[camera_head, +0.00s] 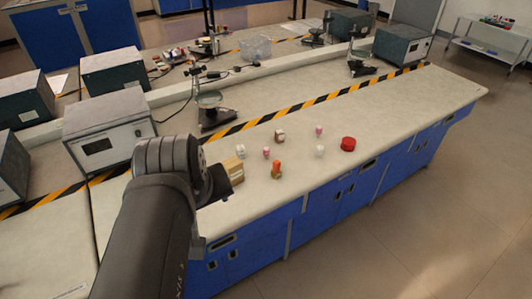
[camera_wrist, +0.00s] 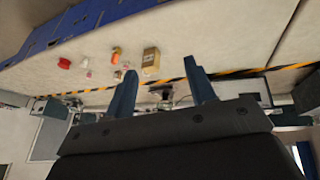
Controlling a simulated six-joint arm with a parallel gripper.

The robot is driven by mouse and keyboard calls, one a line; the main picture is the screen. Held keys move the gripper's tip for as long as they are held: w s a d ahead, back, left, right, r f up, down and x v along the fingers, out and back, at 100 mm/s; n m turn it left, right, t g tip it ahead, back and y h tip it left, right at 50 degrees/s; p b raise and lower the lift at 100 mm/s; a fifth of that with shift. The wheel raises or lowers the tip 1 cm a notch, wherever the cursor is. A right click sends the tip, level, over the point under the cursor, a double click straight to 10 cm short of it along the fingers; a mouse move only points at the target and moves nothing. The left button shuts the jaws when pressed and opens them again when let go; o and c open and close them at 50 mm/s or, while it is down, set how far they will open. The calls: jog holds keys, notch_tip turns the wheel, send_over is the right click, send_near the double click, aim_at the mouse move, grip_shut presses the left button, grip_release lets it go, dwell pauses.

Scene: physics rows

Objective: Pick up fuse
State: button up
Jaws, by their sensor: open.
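Several small items stand on the pale bench top. I cannot tell for sure which one is the fuse. Candidates in the head view are a small pink-red piece (camera_head: 266,152), a pink piece (camera_head: 319,131), and white pieces, one at the left (camera_head: 240,149) and one at the right (camera_head: 319,151). In the wrist view they are tiny and blurred. My gripper (camera_wrist: 160,68) is open, its two dark fingers spread with nothing seen between them. It is above the bench, apart from the items. In the head view my arm hides most of it.
A cardboard box (camera_head: 234,169) stands closest to my arm, with an orange item (camera_head: 276,169) beside it. A small brown box (camera_head: 280,135) and a red round item (camera_head: 348,144) stand farther off. Grey instruments (camera_head: 108,135) line the left. The bench's right part is clear.

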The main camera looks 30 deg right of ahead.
jog(key=w+d+r+n, duration=0.3)
jog(key=w+d+n, duration=0.1)
jog(key=w+d, duration=0.15)
jog(key=n+g+h, duration=0.2)
jog(key=n+g, duration=0.2)
jog(key=n, duration=1.4)
send_over(266, 149)
jog(key=s+a, duration=0.2)
jog(key=a, duration=0.4)
notch_tip(266, 149, down, 14)
jog(key=x, duration=1.1)
jog(key=shift+w+a, duration=0.35)
jog(key=shift+w, duration=0.05)
jog(key=shift+t, duration=0.3)
jog(key=shift+x, duration=3.15)
jog(key=c, duration=1.1)
